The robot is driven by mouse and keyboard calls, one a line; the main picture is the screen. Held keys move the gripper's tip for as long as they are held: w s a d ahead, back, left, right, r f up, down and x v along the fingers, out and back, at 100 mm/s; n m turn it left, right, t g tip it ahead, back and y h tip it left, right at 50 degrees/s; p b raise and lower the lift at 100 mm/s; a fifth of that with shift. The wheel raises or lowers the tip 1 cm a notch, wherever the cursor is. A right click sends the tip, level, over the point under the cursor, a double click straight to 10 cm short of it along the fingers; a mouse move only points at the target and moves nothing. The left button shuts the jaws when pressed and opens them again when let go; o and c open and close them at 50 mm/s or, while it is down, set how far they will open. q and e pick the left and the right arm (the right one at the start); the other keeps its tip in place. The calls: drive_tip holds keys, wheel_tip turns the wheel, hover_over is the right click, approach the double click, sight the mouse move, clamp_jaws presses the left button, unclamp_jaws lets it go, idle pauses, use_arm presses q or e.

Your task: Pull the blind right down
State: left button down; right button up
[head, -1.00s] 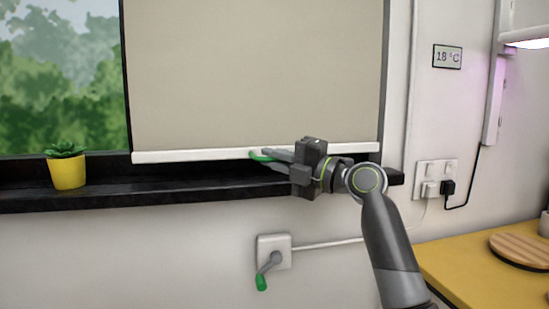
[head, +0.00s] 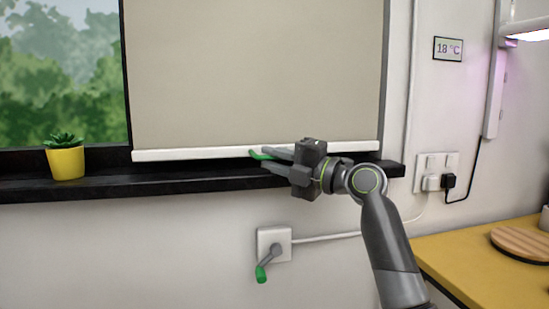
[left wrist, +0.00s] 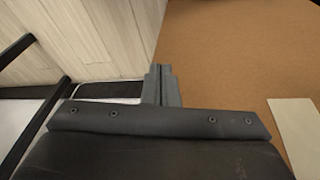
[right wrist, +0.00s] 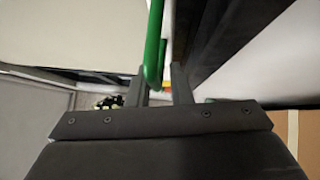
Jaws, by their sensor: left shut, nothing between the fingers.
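The beige blind (head: 250,75) hangs over the right part of the window, and its white bottom bar (head: 200,154) lies at about the level of the dark sill. A green handle (head: 258,155) is at the middle of the bar. My right gripper (head: 268,161) is at the handle, its fingers apart. In the right wrist view the green handle (right wrist: 154,45) is a narrow loop ahead of and between the open fingertips (right wrist: 159,75); contact cannot be told. My left gripper (left wrist: 160,75) is shut and empty in the left wrist view, away from the blind.
A yellow potted plant (head: 65,160) stands on the dark sill (head: 120,188), left of the blind. A wall box (head: 274,240) with a green-tipped crank is below the sill. Sockets (head: 436,172) and a yellow worktop (head: 460,255) with a wooden board (head: 520,243) are at the right.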

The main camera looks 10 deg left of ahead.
drive_tip(key=o, duration=0.3)
drive_tip(key=shift+f, duration=0.15)
drive_tip(key=shift+d, duration=0.1)
use_arm(q)
drive_tip(key=shift+w+d+r+b, duration=0.15)
drive_tip(key=shift+w+r+b, duration=0.05)
drive_tip(key=shift+r+b, duration=0.2)
use_arm(e)
drive_tip(key=v, duration=1.7)
use_arm(q)
drive_tip(key=shift+s, duration=0.1)
use_arm(e)
drive_tip(key=shift+d, duration=0.1)
